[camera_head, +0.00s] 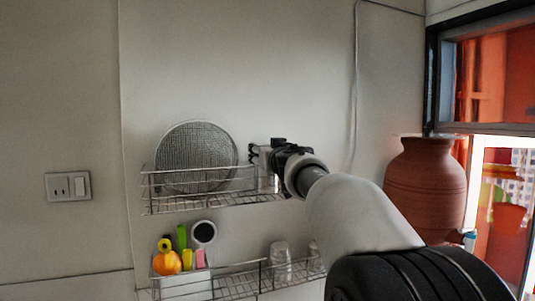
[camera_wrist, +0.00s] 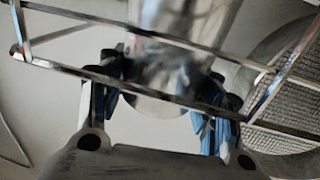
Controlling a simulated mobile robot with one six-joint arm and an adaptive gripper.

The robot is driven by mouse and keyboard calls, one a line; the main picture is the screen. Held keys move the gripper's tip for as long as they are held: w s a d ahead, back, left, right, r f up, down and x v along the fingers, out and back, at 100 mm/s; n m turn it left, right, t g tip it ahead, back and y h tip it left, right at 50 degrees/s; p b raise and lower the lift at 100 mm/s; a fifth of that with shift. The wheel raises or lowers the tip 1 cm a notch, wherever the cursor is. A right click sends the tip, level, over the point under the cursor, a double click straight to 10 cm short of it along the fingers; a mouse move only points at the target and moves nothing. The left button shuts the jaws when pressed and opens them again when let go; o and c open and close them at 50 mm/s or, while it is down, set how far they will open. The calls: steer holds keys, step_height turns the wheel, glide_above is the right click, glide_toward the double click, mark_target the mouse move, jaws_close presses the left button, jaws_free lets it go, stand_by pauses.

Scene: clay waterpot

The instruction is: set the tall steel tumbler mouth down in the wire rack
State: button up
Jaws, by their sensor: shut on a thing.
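The steel tumbler (camera_wrist: 182,38) is a shiny cylinder between the fingers of my gripper (camera_wrist: 160,92) in the wrist view. My gripper is shut on it. In the head view my gripper (camera_head: 268,156) is at the right end of the upper wire rack (camera_head: 178,211), and a small part of the tumbler (camera_head: 265,178) shows beside the fingers. Rack wires cross in front of the tumbler in the wrist view. I cannot tell which way its mouth faces or whether it touches the rack floor.
A round woven tray (camera_head: 197,158) leans in the upper rack, left of my gripper. A lower rack (camera_head: 238,283) holds clear glasses (camera_head: 281,262) and a container of colourful utensils. A large clay pot (camera_head: 425,188) stands at right near the window. The upper rack's middle looks free.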

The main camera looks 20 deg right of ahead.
steer(key=shift+w+f, duration=0.1)
steer(key=shift+f, duration=0.3)
steer(key=o, duration=1.3)
steer(key=shift+f, duration=0.15)
steer(key=shift+c, duration=0.2)
steer(key=shift+d, duration=0.1)
steer(key=shift+f, duration=0.25)
steer(key=s+a+r, duration=0.1)
steer(key=s, duration=1.1)
steer(key=shift+a+r, duration=0.2)
steer(key=shift+a, duration=0.1)
steer(key=shift+s, duration=0.15)
